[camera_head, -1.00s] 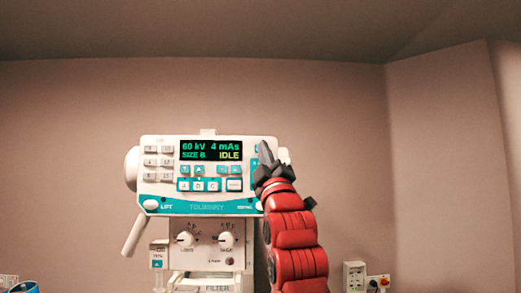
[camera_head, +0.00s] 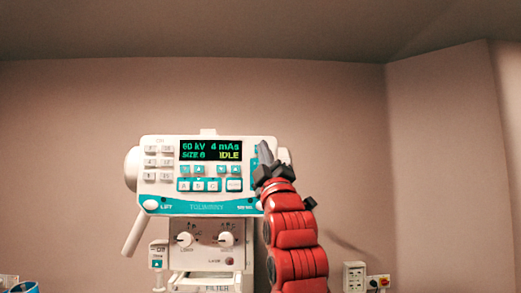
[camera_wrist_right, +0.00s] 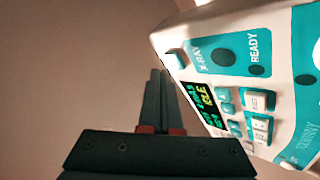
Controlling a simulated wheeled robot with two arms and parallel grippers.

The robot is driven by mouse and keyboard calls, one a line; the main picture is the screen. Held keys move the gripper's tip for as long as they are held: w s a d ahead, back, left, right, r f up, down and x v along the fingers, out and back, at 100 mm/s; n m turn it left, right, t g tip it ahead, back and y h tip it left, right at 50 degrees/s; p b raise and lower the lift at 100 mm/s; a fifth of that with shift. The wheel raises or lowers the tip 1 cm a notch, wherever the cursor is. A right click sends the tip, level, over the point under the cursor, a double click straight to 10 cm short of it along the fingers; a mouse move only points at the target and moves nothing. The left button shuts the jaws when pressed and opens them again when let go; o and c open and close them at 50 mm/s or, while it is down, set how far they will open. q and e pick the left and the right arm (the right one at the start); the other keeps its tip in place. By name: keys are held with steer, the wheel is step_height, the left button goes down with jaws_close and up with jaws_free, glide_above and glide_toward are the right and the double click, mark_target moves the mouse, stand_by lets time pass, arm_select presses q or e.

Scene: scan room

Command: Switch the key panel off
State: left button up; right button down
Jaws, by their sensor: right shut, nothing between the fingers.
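The key panel (camera_head: 207,208) is a white and teal console facing me in the head view. Its lit display (camera_head: 211,150) reads 60 kV, 4 mAs, SIZE and IDLE. Rows of white and teal keys sit beside and below the display. My right gripper (camera_head: 263,150) is shut and empty, in front of the panel's upper right corner, hiding part of it. My left gripper is not in view.
Below the panel is a housing with two knobs (camera_head: 185,239) and a small red button (camera_head: 229,261). A wall box (camera_head: 354,276) is at lower right.

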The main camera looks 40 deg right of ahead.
stand_by(0.5)
steer(key=shift+w+d+b, duration=0.25)
steer(key=shift+w+b, duration=0.15)
steer(key=shift+w+d, duration=0.2)
steer(key=shift+w, duration=0.1)
stand_by(0.8)
steer(key=shift+b, duration=0.35)
steer(key=shift+s+a+f+b, duration=0.2)
steer(key=shift+s+b, duration=0.1)
steer(key=shift+b, duration=0.15)
steer(key=shift+s+a+r, duration=0.2)
steer(key=shift+s+a, duration=0.05)
steer(key=shift+s, duration=0.1)
steer(key=shift+b, duration=0.3)
